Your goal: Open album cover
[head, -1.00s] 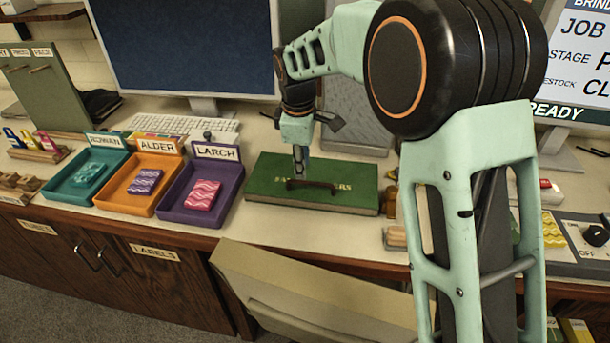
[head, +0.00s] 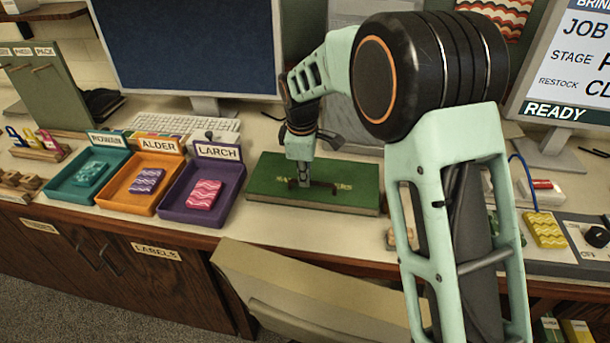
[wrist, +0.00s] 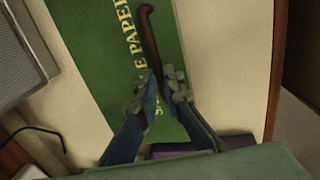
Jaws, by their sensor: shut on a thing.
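The green album (head: 270,178) lies flat and closed on the desk, right of the purple tray. Gold lettering runs across its cover, partly hidden by my gripper. A dark brown handle (head: 325,187) is fixed to the cover; it also shows in the wrist view (wrist: 149,35). My gripper (head: 304,184) reaches down from above onto the cover. In the wrist view my gripper (wrist: 161,78) has its blue fingers closed on the near end of the handle, one finger on each side.
Teal (head: 62,190), orange (head: 116,196) and purple (head: 228,187) trays, each holding a patterned block, stand left of the album. A keyboard (head: 190,125) and monitor (head: 190,45) are behind. A beige chair back (head: 300,285) stands in front of the desk.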

